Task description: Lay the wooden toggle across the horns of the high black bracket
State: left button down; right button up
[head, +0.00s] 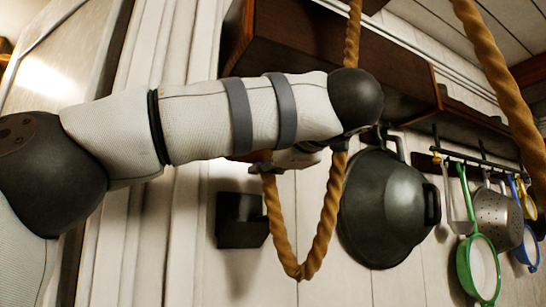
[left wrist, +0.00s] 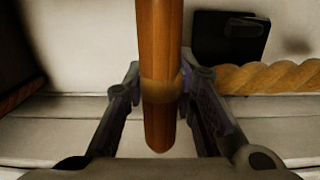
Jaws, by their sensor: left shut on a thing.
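The wooden toggle (left wrist: 160,45) is a brown rounded rod that runs up the middle of the left wrist view. My left gripper (left wrist: 163,90) is shut on it near its lower end, where a paler band shows. In the head view the gripper (head: 290,160) is mostly hidden behind my left forearm, and only a sliver of the toggle (head: 245,157) shows. The black bracket (head: 240,222) is on the white wall, below and left of the gripper. A black block at upper right in the wrist view (left wrist: 228,38) looks like the same bracket. My right gripper is out of view.
A thick rope (head: 300,268) hangs in a loop below the gripper; its attachment to the toggle is hidden. A dark wok (head: 385,212) hangs right of it. A colander (head: 497,215) and green strainer (head: 478,265) hang further right. A wooden shelf (head: 330,50) is above.

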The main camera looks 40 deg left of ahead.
pick_arm(q)
send_over(242, 206)
jog(key=v, duration=0.3)
jog(key=shift+s+d+f, duration=0.1)
jog(key=shift+d+f, duration=0.05)
jog(key=shift+f, duration=2.3)
jog(key=shift+f, duration=1.35)
jog(key=c, duration=1.2)
grip_release()
jog(key=shift+c, duration=0.2)
jog(key=shift+o, duration=0.2)
